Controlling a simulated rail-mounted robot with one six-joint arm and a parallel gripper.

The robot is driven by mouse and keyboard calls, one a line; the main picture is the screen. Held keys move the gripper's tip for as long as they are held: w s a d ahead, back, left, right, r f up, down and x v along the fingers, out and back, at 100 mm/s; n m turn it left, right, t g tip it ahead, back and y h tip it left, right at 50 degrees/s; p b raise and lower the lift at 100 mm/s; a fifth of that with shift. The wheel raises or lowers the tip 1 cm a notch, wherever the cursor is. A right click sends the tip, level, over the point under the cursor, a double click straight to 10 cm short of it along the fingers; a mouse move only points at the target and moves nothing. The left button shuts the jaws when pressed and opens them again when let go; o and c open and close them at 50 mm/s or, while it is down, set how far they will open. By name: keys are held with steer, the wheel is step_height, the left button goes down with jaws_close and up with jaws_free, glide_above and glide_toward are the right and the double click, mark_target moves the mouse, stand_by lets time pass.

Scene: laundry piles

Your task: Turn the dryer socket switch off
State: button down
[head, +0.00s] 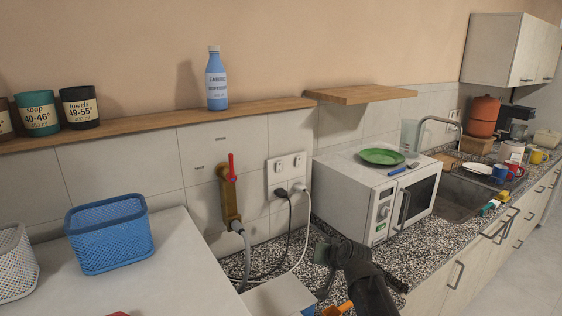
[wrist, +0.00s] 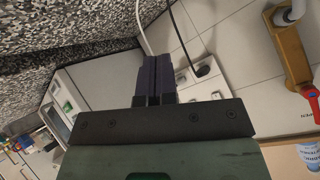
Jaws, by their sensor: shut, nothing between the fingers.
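A white double socket plate (head: 287,172) is on the tiled wall, between the brass valve and the microwave. Two small switches sit along its top. A black plug (head: 282,193) is in its left outlet and a white plug (head: 298,187) in its right outlet. I cannot read which one is the dryer's, nor tell the switch positions. My gripper (head: 323,249) is in front of and below the plate, over the counter, apart from it. In the wrist view my dark fingers (wrist: 155,72) are together and empty, and they hide part of the plate (wrist: 207,86).
A brass valve with a red lever (head: 230,185) is left of the socket. The white microwave (head: 345,205) stands close on the right, with a green plate (head: 382,156) on top. Black and white cables hang below the socket. A blue basket (head: 108,235) stands at left.

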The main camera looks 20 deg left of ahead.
mark_target(279, 167)
steer(key=w+a+r+m+t+y+p, duration=0.1)
steer(key=w+a+r+t, duration=0.25)
steer(key=a+r, duration=0.2)
steer(key=w+a+r+m+t+y, duration=0.2)
steer(key=w+a+r+t, duration=0.1)
steer(key=w+a+r, duration=0.3)
steer(key=w+r+m+t+h, duration=0.3)
steer(key=r+m+t+h, duration=0.2)
steer(key=m+t+h, duration=0.2)
steer(key=shift+w+d+m+p, duration=0.3)
steer(key=shift+w+p, duration=0.05)
steer(key=shift+w, duration=0.05)
steer(key=shift+w, duration=0.1)
steer(key=w+a+r+p, duration=0.1)
steer(key=w+a, duration=0.3)
steer(key=a, duration=0.3)
steer(key=shift+w, duration=0.35)
steer(key=shift+a, duration=0.15)
steer(key=shift+w+a, duration=0.25)
steer(key=shift+a, duration=0.05)
stand_by(0.3)
